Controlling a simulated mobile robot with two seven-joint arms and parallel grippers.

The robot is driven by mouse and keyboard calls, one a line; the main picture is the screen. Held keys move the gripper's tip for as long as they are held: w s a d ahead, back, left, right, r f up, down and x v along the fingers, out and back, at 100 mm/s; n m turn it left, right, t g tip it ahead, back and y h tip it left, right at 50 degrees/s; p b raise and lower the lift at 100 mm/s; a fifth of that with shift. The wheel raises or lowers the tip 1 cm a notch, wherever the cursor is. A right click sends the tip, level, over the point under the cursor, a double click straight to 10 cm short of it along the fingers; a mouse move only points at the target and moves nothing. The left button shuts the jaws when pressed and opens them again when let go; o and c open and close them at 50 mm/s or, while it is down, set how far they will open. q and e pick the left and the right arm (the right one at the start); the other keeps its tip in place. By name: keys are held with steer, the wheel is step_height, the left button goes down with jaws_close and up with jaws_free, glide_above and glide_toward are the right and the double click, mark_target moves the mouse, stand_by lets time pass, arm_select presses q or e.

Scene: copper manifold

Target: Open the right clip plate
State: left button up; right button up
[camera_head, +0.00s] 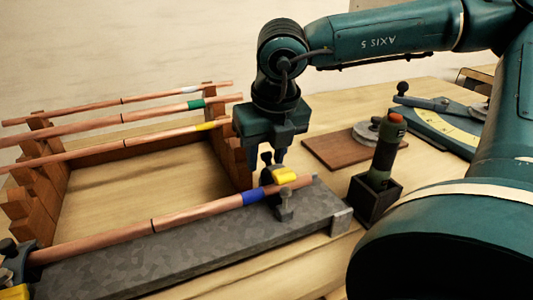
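The right clip (272,178) stands near the right end of the long grey block (150,262). It has a yellow plate (286,176) and dark knobs at its back. A copper tube with a blue band (252,196) lies along the block and passes under this clip. My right gripper (268,160) points down just behind and above the clip, its two fingers apart with a dark knob between or in front of them. I cannot tell whether they touch it. The left clip (15,265), dark with yellow, is partly cut off at the lower left. My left gripper is not in view.
A wooden rack (45,160) holds copper tubes with white, green and yellow bands. Right of the clip, a green tool with an orange end (388,145) stands in a black holder (372,202). A brown board (335,152) and a teal angle device (438,122) lie behind.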

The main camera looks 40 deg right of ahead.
steer(key=c, duration=0.7)
steer(key=shift+o, duration=0.3)
steer(key=shift+s+a+f+g, duration=0.2)
steer(key=shift+s+f+g, duration=0.35)
steer(key=shift+s+g, duration=0.2)
steer(key=shift+s+a, duration=0.1)
steer(key=shift+s, duration=0.25)
jaws_close()
steer(key=shift+w+r+g+y+p, duration=0.45)
steer(key=shift+g+p, duration=0.2)
steer(key=shift+p, duration=0.25)
steer(key=shift+w, duration=0.1)
steer(key=shift+w+d, duration=0.1)
steer(key=shift+d, duration=0.1)
steer(key=shift+w+d+g+p, duration=0.15)
steer(key=shift+w+g+p, duration=0.15)
steer(key=shift+w+p, duration=0.2)
steer(key=shift+w+d+g, duration=0.15)
steer(key=shift+w+g, duration=0.25)
steer(key=shift+w, duration=0.15)
